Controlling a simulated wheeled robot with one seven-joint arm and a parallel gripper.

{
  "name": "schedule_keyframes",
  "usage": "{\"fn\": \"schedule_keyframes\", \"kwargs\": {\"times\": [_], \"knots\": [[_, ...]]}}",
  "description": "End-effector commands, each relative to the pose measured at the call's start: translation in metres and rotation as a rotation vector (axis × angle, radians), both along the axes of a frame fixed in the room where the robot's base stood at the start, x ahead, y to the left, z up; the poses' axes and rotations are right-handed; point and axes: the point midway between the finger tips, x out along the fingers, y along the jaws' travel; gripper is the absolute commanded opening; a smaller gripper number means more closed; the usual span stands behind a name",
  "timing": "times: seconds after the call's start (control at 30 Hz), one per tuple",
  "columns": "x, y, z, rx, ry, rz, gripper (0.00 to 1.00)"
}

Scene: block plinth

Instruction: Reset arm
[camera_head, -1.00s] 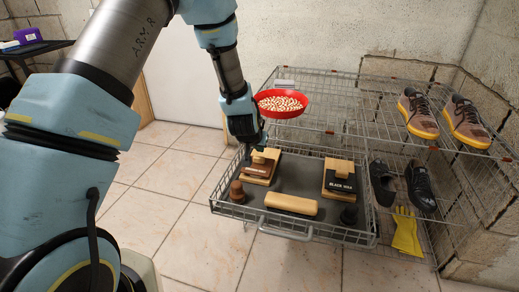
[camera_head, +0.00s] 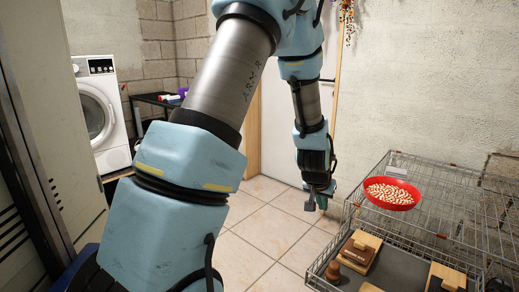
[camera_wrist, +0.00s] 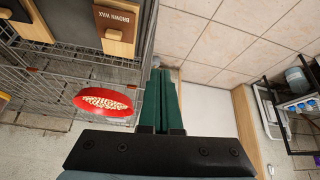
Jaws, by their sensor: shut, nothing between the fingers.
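My gripper (camera_head: 316,202) hangs in free air to the left of the wire rack in the head view, with its fingers pointing down. In the wrist view its two green fingers (camera_wrist: 160,102) lie side by side, closed together with nothing between them. My arm reaches across the middle of the head view, bent at the elbow.
The wire rack (camera_head: 450,205) stands at the right, with a red bowl (camera_head: 392,194) of pale pieces on top. Its pulled-out drawer holds a wooden box marked brown wax (camera_wrist: 119,30). A washing machine (camera_head: 98,100) stands at the left. Tiled floor (camera_head: 262,240) is clear.

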Motion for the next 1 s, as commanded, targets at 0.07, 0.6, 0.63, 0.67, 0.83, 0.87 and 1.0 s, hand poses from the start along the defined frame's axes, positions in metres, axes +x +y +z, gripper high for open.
{"fn": "schedule_keyframes", "kwargs": {"times": [0.07, 0.6, 0.63, 0.67, 0.83, 0.87, 1.0], "knots": [[-0.004, 0.055, 0.042, 0.026, 0.048, 0.079, 0.0], [-0.131, 0.269, 0.15, 0.145, 0.356, 0.469, 0.0], [-0.134, 0.271, 0.15, 0.146, 0.361, 0.474, 0.0], [-0.135, 0.272, 0.15, 0.147, 0.364, 0.477, 0.0], [-0.136, 0.272, 0.149, 0.149, 0.366, 0.477, 0.0], [-0.136, 0.272, 0.149, 0.149, 0.366, 0.477, 0.0], [-0.136, 0.272, 0.149, 0.148, 0.365, 0.476, 0.0]]}}
